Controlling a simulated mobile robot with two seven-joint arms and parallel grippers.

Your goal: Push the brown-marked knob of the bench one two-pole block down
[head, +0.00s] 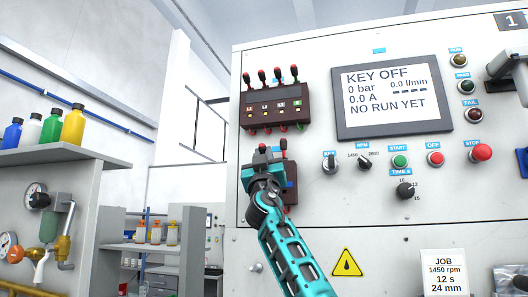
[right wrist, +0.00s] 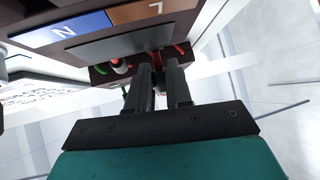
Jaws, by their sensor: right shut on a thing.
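The two-pole block (head: 291,196) is a dark brown box on the bench panel, below a larger block. My right gripper and arm hide much of it. In the right wrist view its face carries a blue N label (right wrist: 65,32) and a brown L label (right wrist: 152,10), upside down. My right gripper (head: 264,158) is at the block's upper left, on the brown-label side. Its two fingers (right wrist: 162,72) are shut around the brown-marked knob, which they mostly hide. The other red-tipped knob (head: 283,144) stands upright just right of the gripper. My left gripper is not in view.
The larger block (head: 275,106) with several red-tipped knobs sits just above the gripper. Right of it are the KEY switch (head: 330,163), the RPM knob (head: 364,161) and a screen (head: 392,97) reading KEY OFF. Bottles stand on a shelf (head: 50,152) at left.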

